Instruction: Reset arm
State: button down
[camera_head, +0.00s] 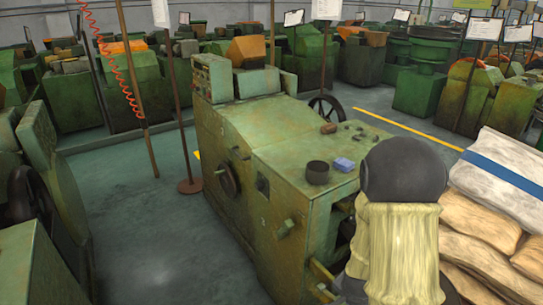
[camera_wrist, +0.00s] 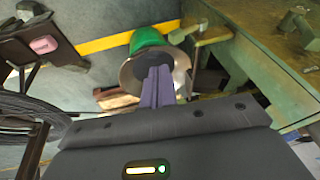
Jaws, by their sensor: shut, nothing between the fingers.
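My gripper (camera_wrist: 159,72) shows in the wrist view, with its two dark purple fingers together and empty. The fingers point at a round container (camera_wrist: 146,37) with a green side and a pale rim, which lies behind them in the picture. I cannot tell whether they touch it. The fingers are not clearly visible in the head view, where my arm fills the lower right. A large green machine (camera_head: 265,135) stands just left of my arm.
A dark cup (camera_head: 317,172) and a blue block (camera_head: 344,164) sit on the machine's top. Stacked sacks (camera_head: 482,222) are at the right. A thin brown pole with a round base (camera_head: 190,186) stands left of the machine. Open floor (camera_head: 135,205) lies farther left.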

jog(key=s+a+r+n+p, duration=0.1)
jog(key=s+a+r+n, duration=0.1)
jog(key=r, duration=0.3)
jog(key=s+a+r+n+y+p, duration=0.1)
jog(key=s+a+r+n, duration=0.1)
jog(key=r+n, duration=0.3)
jog(key=s+a+r+n+g, duration=0.1)
jog(key=s+a+r+n, duration=0.2)
jog(key=r, duration=0.3)
jog(key=shift+s+r+n+y+p, duration=0.3)
jog(key=shift+r+p, duration=0.1)
jog(key=shift+w, duration=0.15)
jog(key=shift+s+d, duration=0.15)
jog(key=shift+s, duration=0.05)
jog(key=shift+w, duration=0.15)
